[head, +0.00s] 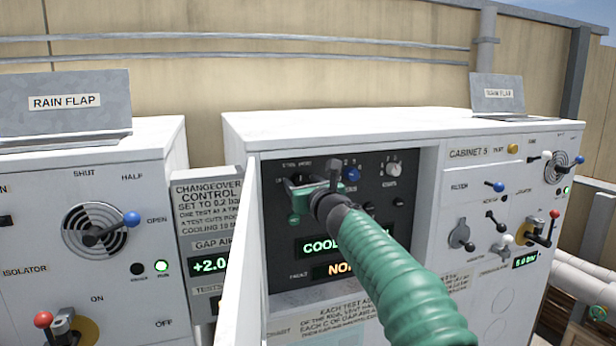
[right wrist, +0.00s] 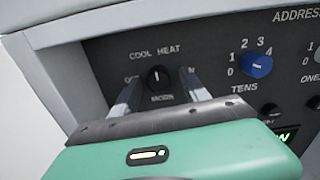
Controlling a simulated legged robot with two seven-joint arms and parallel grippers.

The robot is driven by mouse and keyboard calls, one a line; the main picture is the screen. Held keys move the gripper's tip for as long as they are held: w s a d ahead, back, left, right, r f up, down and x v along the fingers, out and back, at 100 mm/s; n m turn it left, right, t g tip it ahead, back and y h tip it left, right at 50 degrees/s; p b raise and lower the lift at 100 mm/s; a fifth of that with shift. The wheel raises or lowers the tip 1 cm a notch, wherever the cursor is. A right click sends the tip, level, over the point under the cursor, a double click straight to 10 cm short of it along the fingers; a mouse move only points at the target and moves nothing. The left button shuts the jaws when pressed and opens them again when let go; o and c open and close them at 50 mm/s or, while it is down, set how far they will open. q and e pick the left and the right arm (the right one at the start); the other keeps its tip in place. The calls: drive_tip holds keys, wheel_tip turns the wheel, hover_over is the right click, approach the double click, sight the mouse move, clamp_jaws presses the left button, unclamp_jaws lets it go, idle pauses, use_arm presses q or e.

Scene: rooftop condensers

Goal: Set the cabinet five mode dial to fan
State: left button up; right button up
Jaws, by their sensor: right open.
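The mode dial (right wrist: 157,78) is a small black knob with a pale pointer line, on a dark panel. In the right wrist view its pointer stands roughly upright, between the COOL and HEAT labels. The labels at its left and right are partly covered by my fingers. My right gripper (right wrist: 162,90) is open, one finger on each side of the dial; I cannot tell whether they touch it. In the head view my right gripper (head: 312,187) is at the panel's upper left and hides the dial. My left gripper is not in view.
The panel is recessed in the cabinet marked CABINET 5 (head: 468,153), with a white door edge (head: 240,265) at its left. A blue TENS knob (right wrist: 257,65) sits right of the dial. A green display (head: 320,245) reads COOL, partly covered by my arm.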

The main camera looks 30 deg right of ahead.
drive_tip(key=shift+c, duration=0.3)
clamp_jaws()
drive_tip(key=shift+a+m, duration=0.1)
drive_tip(key=shift+m, duration=0.2)
drive_tip(key=m, duration=0.4)
drive_tip(key=shift+r+m+p, duration=0.1)
drive_tip(key=shift+m+p, duration=0.2)
drive_tip(key=shift+p, duration=0.1)
drive_tip(key=m+p, duration=0.1)
drive_tip(key=m, duration=0.3)
drive_tip(key=shift+m, duration=0.3)
drive_tip(key=m+p, duration=0.1)
drive_tip(key=m, duration=0.3)
drive_tip(key=shift+r, duration=0.15)
drive_tip(key=shift+r+m+p, duration=0.1)
drive_tip(key=shift+m+p, duration=0.55)
drive_tip(key=shift+m, duration=1.75)
